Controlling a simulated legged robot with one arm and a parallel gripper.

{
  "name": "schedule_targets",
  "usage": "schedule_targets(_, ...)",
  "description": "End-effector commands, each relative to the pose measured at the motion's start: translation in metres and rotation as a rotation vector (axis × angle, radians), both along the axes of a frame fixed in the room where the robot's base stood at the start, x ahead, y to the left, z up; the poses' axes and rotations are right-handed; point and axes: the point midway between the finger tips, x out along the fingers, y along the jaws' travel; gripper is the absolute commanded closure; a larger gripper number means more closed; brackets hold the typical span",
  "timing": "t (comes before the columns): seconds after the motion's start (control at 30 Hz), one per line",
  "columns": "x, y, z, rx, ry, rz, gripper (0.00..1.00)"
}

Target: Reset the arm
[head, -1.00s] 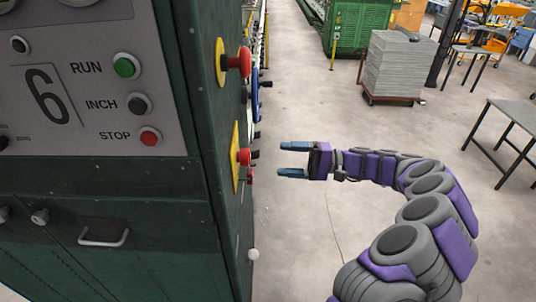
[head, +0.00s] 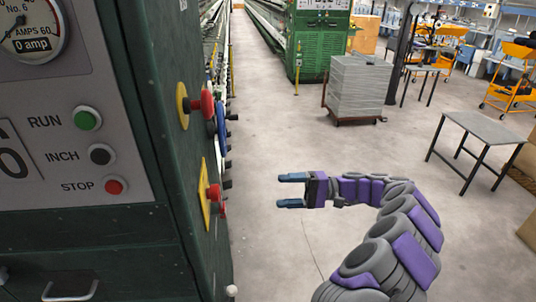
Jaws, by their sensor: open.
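My gripper (head: 291,190) is at the end of my purple and grey arm, right of the picture's middle. Its two blue-grey fingers point left and are apart, with nothing between them. My arm reaches up from the lower right and bends to the left. The gripper is in front of open floor, to the right of the dark green machine cabinet (head: 90,235), with a visible gap between them in the picture.
The cabinet has RUN (head: 88,118), INCH (head: 102,154) and STOP (head: 115,186) buttons, and red knobs (head: 207,103) on its side. A stacked pallet (head: 356,88), a metal table (head: 475,128) and a green machine (head: 318,48) stand beyond. The concrete floor between is clear.

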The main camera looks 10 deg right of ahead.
Motion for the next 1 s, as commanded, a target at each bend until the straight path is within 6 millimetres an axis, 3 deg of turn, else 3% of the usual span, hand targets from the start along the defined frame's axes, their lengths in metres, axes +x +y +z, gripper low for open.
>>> schedule_targets(0.17, -0.007, 0.015, 0.012, -0.008, 0.000, 0.039, 0.25)
schedule_targets(0.37, -0.043, 0.071, 0.053, -0.091, -0.006, 0.182, 0.25)
schedule_targets(0.5, -0.083, 0.109, 0.073, -0.202, -0.008, 0.286, 0.25)
schedule_targets(0.7, -0.149, 0.145, 0.083, -0.403, -0.019, 0.400, 0.25)
schedule_targets(0.83, -0.192, 0.155, 0.078, -0.558, -0.027, 0.449, 0.25)
schedule_targets(1.0, -0.244, 0.152, 0.061, -0.779, -0.034, 0.477, 0.25)
